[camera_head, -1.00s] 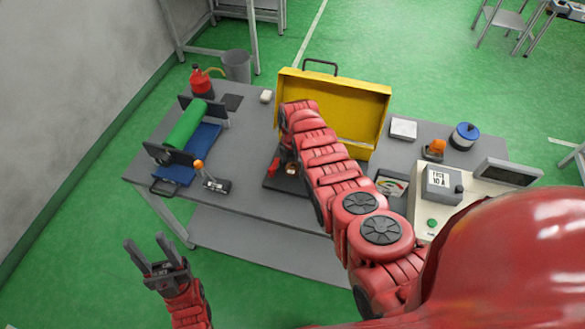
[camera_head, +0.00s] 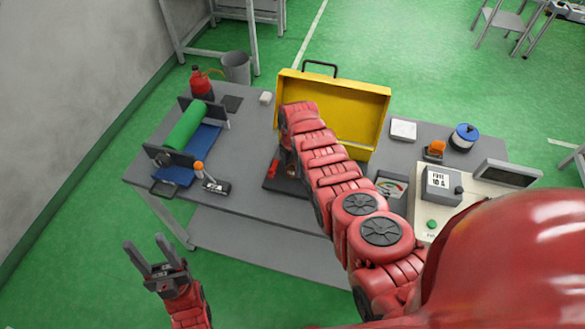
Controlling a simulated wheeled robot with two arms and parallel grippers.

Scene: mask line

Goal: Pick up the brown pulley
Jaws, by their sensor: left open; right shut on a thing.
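My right arm reaches over the table to a dark base plate (camera_head: 272,185) in front of the yellow case (camera_head: 335,110). My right gripper (camera_head: 287,158) is mostly hidden under its own wrist and points down; it is shut on a small brownish thing, which looks like the brown pulley (camera_head: 290,171). Only a sliver of that thing shows, so its height above the plate cannot be told. My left gripper (camera_head: 152,252) is open and empty, off the table's front left edge over the floor.
A green roller on a blue base (camera_head: 196,145), an orange-knobbed device (camera_head: 212,184) and a red can (camera_head: 201,82) stand at left. A gauge (camera_head: 390,186), a white box (camera_head: 403,129), a blue spool (camera_head: 464,136) and a control box (camera_head: 440,187) stand at right.

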